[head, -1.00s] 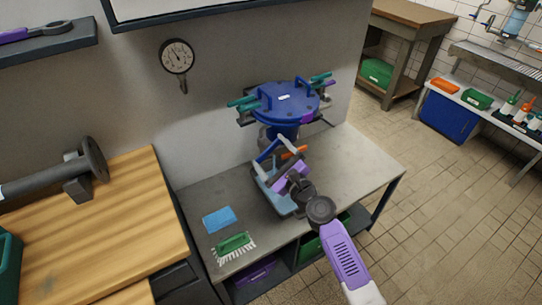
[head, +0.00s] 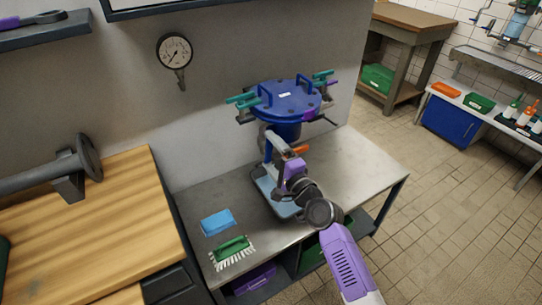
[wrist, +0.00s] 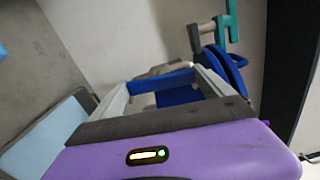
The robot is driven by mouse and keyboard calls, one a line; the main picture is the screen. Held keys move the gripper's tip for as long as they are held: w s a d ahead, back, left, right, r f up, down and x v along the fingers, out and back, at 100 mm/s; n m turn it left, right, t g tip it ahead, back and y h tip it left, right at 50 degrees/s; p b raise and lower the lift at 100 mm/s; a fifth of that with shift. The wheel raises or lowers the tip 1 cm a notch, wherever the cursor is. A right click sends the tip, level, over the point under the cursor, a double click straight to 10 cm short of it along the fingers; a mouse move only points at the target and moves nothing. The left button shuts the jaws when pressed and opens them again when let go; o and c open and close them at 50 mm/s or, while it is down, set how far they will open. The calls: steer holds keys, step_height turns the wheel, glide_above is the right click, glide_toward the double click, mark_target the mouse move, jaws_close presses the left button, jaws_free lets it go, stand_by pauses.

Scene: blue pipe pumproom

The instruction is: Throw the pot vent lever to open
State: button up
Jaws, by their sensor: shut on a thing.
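The pot (head: 286,105) is a blue lidded vessel with teal-handled clamps, at the back of the steel bench. My purple-and-grey gripper (head: 280,146) is in front of the pot's lower part. In the wrist view, a blue bar, which looks like the vent lever (wrist: 160,82), lies across between the two grey fingertips, and my gripper is shut on it. In the head view the fingers and wrist hide most of the lever. An orange part (head: 299,150) shows just right of the fingers. A teal clamp handle (wrist: 232,20) shows at the wrist view's upper right.
A light-blue tray (head: 264,187) lies under my gripper on the bench (head: 335,165). A blue sponge (head: 217,222) and green brush (head: 232,248) lie front left. A gauge (head: 174,51) hangs on the wall. The bench's right side is clear.

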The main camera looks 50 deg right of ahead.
steer(key=shift+f+n, duration=0.1)
steer(key=shift+n, duration=0.5)
steer(key=o, duration=1.1)
steer(key=shift+s, duration=0.1)
steer(key=b+v, duration=0.1)
steer(key=v, duration=0.6)
steer(key=shift+s, duration=0.3)
steer(key=shift+a+n, duration=0.15)
steer(key=shift+n, duration=0.15)
